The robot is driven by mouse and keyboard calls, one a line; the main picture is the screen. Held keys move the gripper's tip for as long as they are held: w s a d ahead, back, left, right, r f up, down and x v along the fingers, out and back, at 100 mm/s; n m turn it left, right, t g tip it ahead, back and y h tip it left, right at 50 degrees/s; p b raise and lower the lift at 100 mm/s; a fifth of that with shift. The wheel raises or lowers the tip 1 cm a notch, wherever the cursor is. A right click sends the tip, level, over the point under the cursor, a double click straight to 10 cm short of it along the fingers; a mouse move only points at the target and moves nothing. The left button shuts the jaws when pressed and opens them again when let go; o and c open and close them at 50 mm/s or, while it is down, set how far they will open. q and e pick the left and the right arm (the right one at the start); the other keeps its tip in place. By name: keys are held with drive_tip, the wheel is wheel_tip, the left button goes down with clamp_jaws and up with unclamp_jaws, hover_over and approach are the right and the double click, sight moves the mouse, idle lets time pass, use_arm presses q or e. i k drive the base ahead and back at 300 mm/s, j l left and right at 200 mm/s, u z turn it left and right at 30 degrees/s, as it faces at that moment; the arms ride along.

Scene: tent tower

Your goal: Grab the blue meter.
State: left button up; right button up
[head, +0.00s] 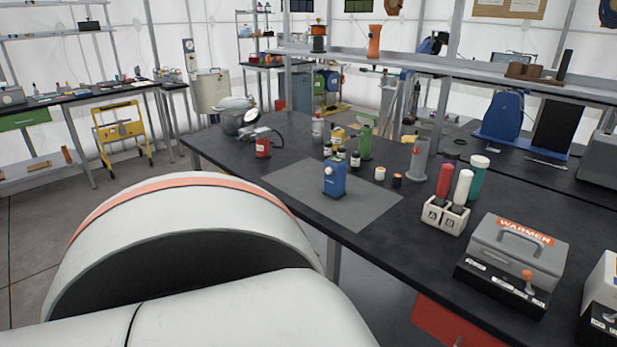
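The blue meter (334,178) is a small upright blue box with a pale round dial or knob on its face. It stands on a grey mat (295,200) on the black workbench, near the bench's front edge. Nothing touches it. A large white and orange link of my own arm fills the lower left of the head view, in front of the bench. Neither of my grippers shows in this view.
Behind the meter stand small dark bottles (341,153) and a green bottle (366,142). A red can (263,147) is to the left. A holder marked A and B (445,215) and a grey warmer box (515,258) stand to the right. The mat around the meter is clear.

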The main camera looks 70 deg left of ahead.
sight(334, 183)
drive_tip(key=u, duration=2)
drive_tip(key=j+z, duration=0.2)
drive_tip(key=z, duration=0.65)
drive_tip(key=j+z, duration=0.65)
drive_tip(key=j, duration=0.3)
